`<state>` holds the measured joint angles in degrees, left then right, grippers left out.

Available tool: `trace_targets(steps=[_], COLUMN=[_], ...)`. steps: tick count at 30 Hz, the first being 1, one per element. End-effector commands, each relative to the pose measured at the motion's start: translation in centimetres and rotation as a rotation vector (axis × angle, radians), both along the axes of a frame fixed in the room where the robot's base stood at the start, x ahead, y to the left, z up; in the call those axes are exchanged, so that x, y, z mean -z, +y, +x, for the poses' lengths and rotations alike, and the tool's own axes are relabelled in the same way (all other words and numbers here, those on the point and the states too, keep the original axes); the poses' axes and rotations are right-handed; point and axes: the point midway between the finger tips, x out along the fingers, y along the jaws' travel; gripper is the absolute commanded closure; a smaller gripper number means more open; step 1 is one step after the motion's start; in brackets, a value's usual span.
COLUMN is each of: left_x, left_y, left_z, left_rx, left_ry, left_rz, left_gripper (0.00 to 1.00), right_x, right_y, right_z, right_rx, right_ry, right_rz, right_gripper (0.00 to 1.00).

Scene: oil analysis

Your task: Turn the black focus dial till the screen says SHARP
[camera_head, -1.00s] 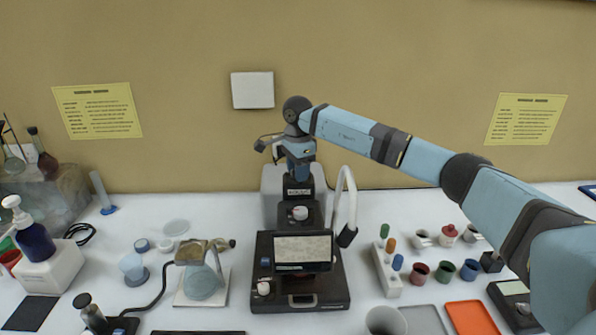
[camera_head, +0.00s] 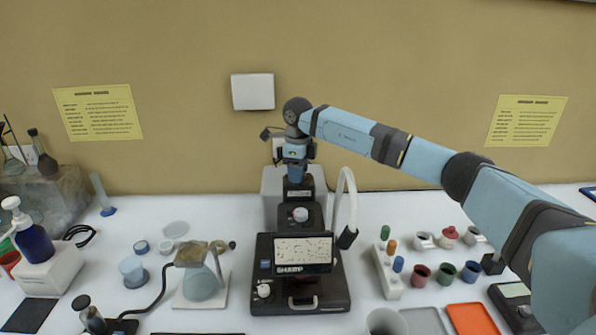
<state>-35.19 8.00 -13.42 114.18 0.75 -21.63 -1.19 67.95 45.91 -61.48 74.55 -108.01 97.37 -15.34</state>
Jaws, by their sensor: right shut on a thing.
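The black microscope (camera_head: 262,290) stands on the white bench in the middle of the view. Its small screen (camera_head: 303,250) shows dark specks on a pale ground, with white letters reading SHARP below. My right gripper (camera_head: 297,177) comes down from above at the top of the microscope column and is shut on the black focus dial (camera_head: 298,187). The dial is partly hidden by the gripper, and the fingertips are hard to make out. My left gripper is not in view.
A white curved lamp neck (camera_head: 351,190) rises close to the right of the column. A glass flask stand (camera_head: 186,300) is at left. A rack of coloured vials (camera_head: 389,281) and several small cups stand at right. The wall is close behind.

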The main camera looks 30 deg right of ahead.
Motion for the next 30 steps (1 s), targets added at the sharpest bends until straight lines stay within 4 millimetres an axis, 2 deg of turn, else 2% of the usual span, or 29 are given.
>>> trace_targets(steps=[19,20,22,23,30], left_x=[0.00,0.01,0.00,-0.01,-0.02], left_y=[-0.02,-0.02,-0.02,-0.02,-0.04], left_z=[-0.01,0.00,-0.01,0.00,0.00], left_rx=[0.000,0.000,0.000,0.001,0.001], left_ry=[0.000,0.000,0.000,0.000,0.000], left_rz=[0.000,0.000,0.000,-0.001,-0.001], left_gripper=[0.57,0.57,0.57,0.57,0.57], right_x=[0.02,0.02,0.02,0.02,0.00], right_y=[-0.03,-0.03,-0.03,-0.03,-0.01], right_z=[-0.01,-0.01,-0.01,-0.01,0.00], right_rx=[0.049,0.049,0.049,0.049,0.048], right_ry=[0.001,0.001,0.001,0.001,0.000], right_rz=[-0.001,-0.001,-0.001,-0.001,0.000], right_gripper=[0.84,0.53,0.37,0.34,0.34])
